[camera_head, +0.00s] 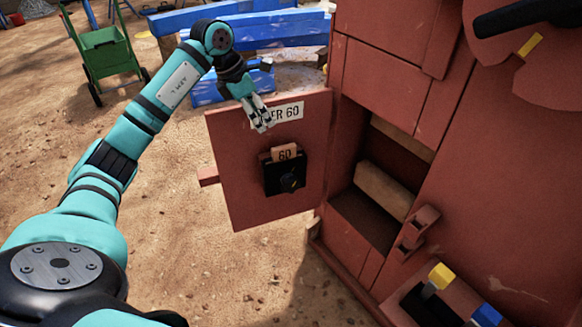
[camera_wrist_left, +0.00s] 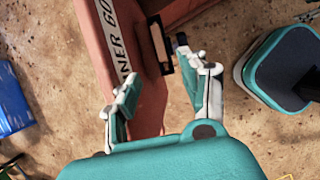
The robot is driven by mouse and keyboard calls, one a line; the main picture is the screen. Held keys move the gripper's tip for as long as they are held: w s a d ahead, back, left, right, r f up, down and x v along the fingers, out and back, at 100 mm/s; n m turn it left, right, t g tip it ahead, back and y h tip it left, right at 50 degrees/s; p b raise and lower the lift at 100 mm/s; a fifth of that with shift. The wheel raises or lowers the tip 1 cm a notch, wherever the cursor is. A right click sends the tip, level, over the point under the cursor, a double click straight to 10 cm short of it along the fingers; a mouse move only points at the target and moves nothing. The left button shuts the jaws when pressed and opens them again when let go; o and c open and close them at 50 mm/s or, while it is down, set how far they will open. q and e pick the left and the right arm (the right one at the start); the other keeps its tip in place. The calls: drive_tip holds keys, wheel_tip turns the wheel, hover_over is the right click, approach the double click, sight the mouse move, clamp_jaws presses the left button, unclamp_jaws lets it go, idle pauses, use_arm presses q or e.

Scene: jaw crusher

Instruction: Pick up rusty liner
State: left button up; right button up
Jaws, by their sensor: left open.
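A rust-coloured plate marked 60 (camera_head: 284,153) sits upright in a black holder (camera_head: 285,178) on an open red door (camera_head: 240,190). The door carries a white label ending in "ER 60". My left gripper (camera_head: 261,121) is above the holder, in front of the label, and hides part of it. In the left wrist view my left gripper (camera_wrist_left: 165,95) is open and empty, with the holder (camera_wrist_left: 160,45) seen edge-on beyond the fingers. A tan, block-like bar (camera_head: 384,190) lies in the machine's open compartment. I cannot tell which piece is the rusty liner.
The red machine (camera_head: 480,160) fills the right side, with a small red bracket (camera_head: 417,228) beside the opening. Yellow and blue handled items (camera_head: 440,276) are at the lower right. A green cart (camera_head: 103,50) and blue beams (camera_head: 240,25) stand behind. Bare dirt lies left of the door.

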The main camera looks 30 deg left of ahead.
sight(284, 147)
use_arm(q)
drive_tip(key=x, duration=0.8)
drive_tip(key=shift+w+d+f+b, duration=0.1)
drive_tip(key=shift+f+b, duration=0.15)
drive_tip(key=shift+b, duration=0.05)
drive_tip(key=x, duration=0.4)
drive_tip(key=shift+w+d, duration=0.25)
drive_tip(key=shift+w, duration=0.05)
drive_tip(key=shift+w+f, duration=0.1)
drive_tip(key=shift+f, duration=0.35)
drive_tip(key=c, duration=0.4)
clamp_jaws()
use_arm(e)
drive_tip(key=w+r, duration=0.2)
drive_tip(key=shift+w+a+r, duration=0.1)
drive_tip(key=shift+a+r, duration=0.05)
drive_tip(key=shift+r, duration=0.25)
use_arm(q)
drive_tip(key=shift+w, duration=0.1)
